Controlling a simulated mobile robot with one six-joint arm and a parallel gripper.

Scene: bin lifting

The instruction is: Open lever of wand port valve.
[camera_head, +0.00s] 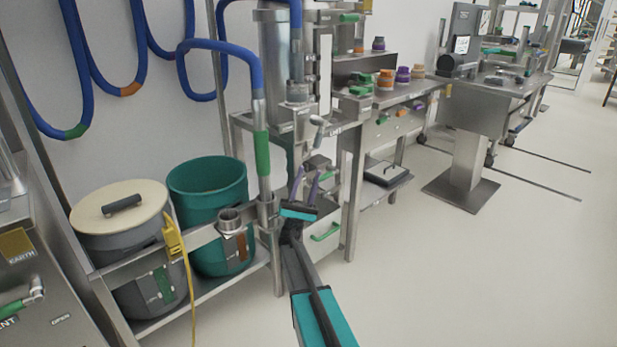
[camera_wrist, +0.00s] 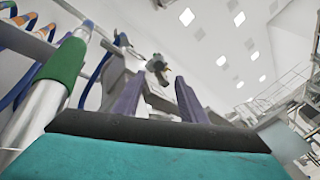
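My gripper (camera_head: 307,173) is in front of the steel frame, right of the wand, with its two purple fingers pointing up. The fingers are spread and nothing is held between them; the gap also shows in the wrist view (camera_wrist: 158,88). A metal valve-like fitting (camera_wrist: 158,70) appears beyond the gap, apart from the fingers. It seems to be the wand port valve with its lever, but its details are too small to tell. In the head view, silver fittings (camera_head: 319,126) sit above the fingers. The wand (camera_head: 263,160), with a green grip and blue hose, stands upright to the left.
A teal bin (camera_head: 208,185) and a lidded grey bin (camera_head: 120,240) stand on the lower rack at left. A yellow cable (camera_head: 173,240) hangs in front. Steel legs (camera_head: 355,190) stand close right of my gripper. The floor at right is open.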

